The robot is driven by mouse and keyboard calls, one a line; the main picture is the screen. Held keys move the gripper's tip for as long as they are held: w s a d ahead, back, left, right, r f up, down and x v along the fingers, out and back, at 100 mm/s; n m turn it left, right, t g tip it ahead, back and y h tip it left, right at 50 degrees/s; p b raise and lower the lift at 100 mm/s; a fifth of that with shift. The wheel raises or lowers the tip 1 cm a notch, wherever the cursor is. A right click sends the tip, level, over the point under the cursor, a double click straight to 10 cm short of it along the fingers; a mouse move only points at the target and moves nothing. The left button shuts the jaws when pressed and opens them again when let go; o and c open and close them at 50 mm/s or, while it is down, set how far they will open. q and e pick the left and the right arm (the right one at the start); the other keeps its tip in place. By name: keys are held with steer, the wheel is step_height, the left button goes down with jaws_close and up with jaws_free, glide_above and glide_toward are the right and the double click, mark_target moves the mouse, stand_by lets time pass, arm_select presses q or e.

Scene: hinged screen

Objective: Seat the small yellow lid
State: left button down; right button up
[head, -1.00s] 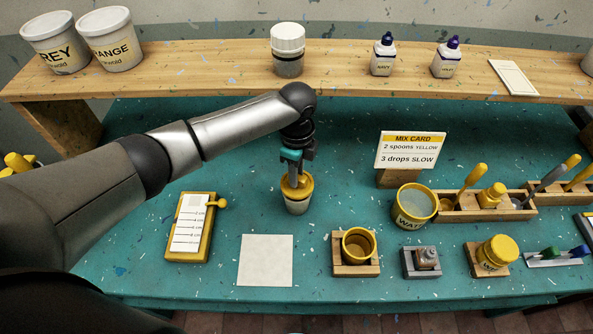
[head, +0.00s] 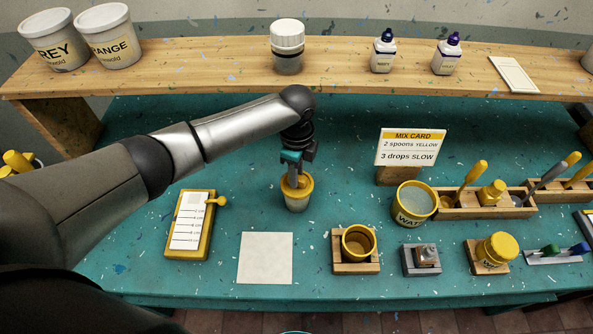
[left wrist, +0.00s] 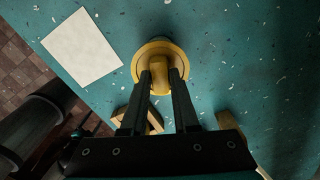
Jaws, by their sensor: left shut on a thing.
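A small pale tub (head: 297,203) with a yellow top stands on the teal bench, left of centre. My left gripper (head: 293,178) points down into its top. In the left wrist view the yellow lid (left wrist: 146,66) is a round disc with a raised block-like grip. My left fingers (left wrist: 161,74) are shut on that grip. The lid is at the tub's mouth and looks roughly level. The fingers partly hide it, and I cannot tell whether it is fully down. My right gripper is not in view.
A white sheet (head: 265,259) and a yellow gauge board (head: 190,225) lie nearby. A yellow cup (head: 358,243) sits in a wooden holder to the right. The water pot (head: 413,204) and mix card (head: 408,149) stand further right. A raised shelf (head: 200,70) runs along the back.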

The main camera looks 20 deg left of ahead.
arm_select(q)
steer(key=shift+f+b, duration=0.3)
steer(key=shift+f, duration=0.2)
steer(key=c, duration=0.6)
jaws_free()
steer(key=shift+o, duration=0.4)
steer(key=shift+o, duration=1.2)
steer(key=shift+r, duration=0.1)
